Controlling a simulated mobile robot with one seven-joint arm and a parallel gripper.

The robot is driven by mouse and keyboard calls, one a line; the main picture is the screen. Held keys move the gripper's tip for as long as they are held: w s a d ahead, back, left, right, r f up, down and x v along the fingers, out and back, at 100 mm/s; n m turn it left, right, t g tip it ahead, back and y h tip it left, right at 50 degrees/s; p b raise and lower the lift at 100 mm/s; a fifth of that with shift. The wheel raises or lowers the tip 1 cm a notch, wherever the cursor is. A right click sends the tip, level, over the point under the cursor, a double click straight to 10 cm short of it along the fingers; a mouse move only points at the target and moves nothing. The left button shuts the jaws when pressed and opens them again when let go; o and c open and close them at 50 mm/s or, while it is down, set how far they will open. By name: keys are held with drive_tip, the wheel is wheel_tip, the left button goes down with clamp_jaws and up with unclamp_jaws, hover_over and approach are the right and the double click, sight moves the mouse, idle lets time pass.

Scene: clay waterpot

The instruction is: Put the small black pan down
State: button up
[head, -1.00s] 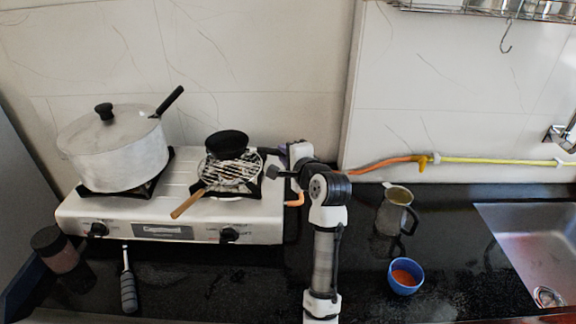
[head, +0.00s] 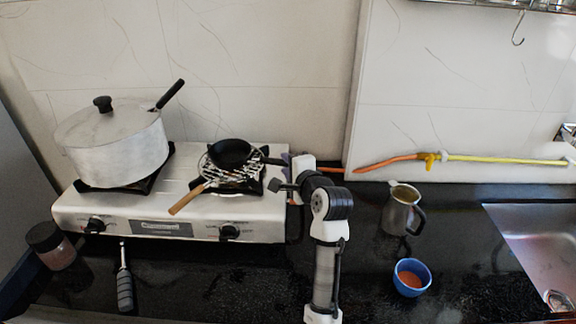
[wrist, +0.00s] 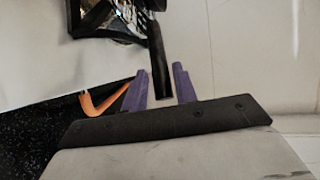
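The small black pan (head: 231,152) sits on the round wire grill (head: 212,176) over the right burner, and its handle points right. My gripper (head: 287,160) is at the handle's end, to the right of the stove, partly hidden by my arm. In the wrist view the black handle (wrist: 157,50) lies between the two purple fingers of my gripper (wrist: 159,72). A narrow gap shows on each side of the handle, so the fingers look open around it. The pan's bowl is mostly outside the wrist view.
A large lidded pot (head: 115,145) stands on the left burner of the white stove (head: 185,205). A metal jug (head: 401,212) and a blue bowl (head: 411,277) stand to the right on the dark counter. An orange hose (head: 385,162) runs along the wall. A jar (head: 50,246) is at left.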

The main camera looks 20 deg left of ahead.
drive_tip(key=shift+o, duration=1)
drive_tip(key=b+v, duration=0.2)
drive_tip(key=v, duration=1)
drive_tip(key=shift+r+b, duration=0.2)
drive_tip(key=shift+b, duration=0.1)
